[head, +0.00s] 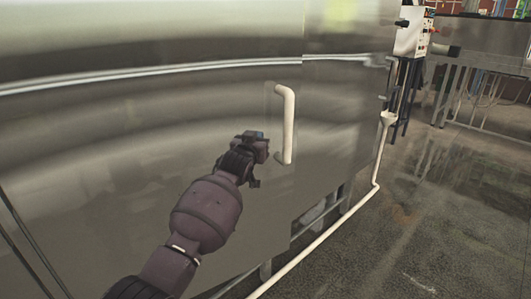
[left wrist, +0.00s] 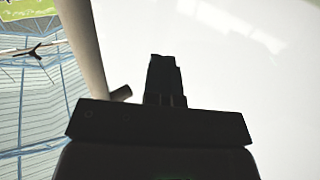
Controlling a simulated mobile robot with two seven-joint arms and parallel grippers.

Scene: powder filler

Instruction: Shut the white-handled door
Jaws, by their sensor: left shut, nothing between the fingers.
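The metal door (head: 110,140) is a broad steel panel filling the left and middle of the head view. Its white handle (head: 289,125) is an upright bar near the panel's right part. My left gripper (head: 262,148) is just left of the handle, close to the panel, and shut with nothing in it. In the left wrist view the gripper (left wrist: 162,62) points up the picture, with a pale bar, likely the handle (left wrist: 82,45), to its left. I cannot tell whether the gripper touches the panel. My right gripper is not in view.
A white pipe (head: 330,232) runs low along the machine's right side. A control box (head: 412,32) with knobs stands at the back right. Metal frames (head: 485,95) stand further back. The grey floor (head: 440,220) at the right is clear.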

